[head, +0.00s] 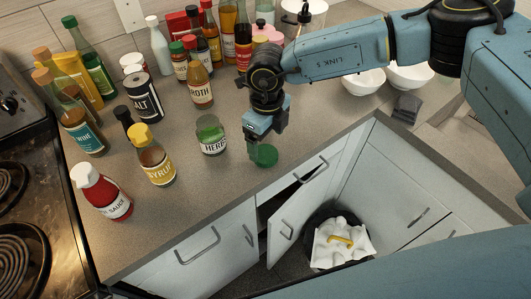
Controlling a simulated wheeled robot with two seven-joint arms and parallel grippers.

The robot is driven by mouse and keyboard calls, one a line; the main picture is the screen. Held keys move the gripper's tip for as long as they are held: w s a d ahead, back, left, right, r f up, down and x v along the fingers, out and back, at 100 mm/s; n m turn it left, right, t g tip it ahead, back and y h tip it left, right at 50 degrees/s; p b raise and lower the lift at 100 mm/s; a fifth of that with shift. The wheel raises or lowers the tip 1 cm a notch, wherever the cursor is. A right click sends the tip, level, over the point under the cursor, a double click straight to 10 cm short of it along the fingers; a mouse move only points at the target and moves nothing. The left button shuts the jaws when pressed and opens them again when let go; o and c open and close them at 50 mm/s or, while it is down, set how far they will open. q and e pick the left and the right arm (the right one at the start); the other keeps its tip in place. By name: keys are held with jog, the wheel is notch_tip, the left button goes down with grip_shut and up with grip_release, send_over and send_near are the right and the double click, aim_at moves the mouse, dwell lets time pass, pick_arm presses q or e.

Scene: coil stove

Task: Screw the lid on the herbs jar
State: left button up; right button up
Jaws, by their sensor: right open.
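The herbs jar (211,140) stands upright on the counter, a clear glass jar with a white label reading HERBS; no lid sits visibly on its mouth. A round green lid (264,156) is to the right of the jar, near the counter's front edge. My right gripper (254,143) points down just above and beside the lid, with its jaws open. The gripper hides part of the lid's back side, and I cannot tell if they touch. My left gripper is not in view.
A syrup bottle (156,165), a salt can (144,96) and a broth bottle (198,85) stand left of and behind the jar. White bowls (410,76) are at the right. The counter before the jar is clear. A cabinet door (287,228) stands open below, beside a bin (343,243).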

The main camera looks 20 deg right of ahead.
aim_at(266, 154)
jog(key=f, duration=0.5)
jog(key=shift+w+f+p, duration=0.1)
jog(key=shift+w+p, duration=0.1)
jog(key=shift+p, duration=0.15)
jog(key=c, duration=1.1)
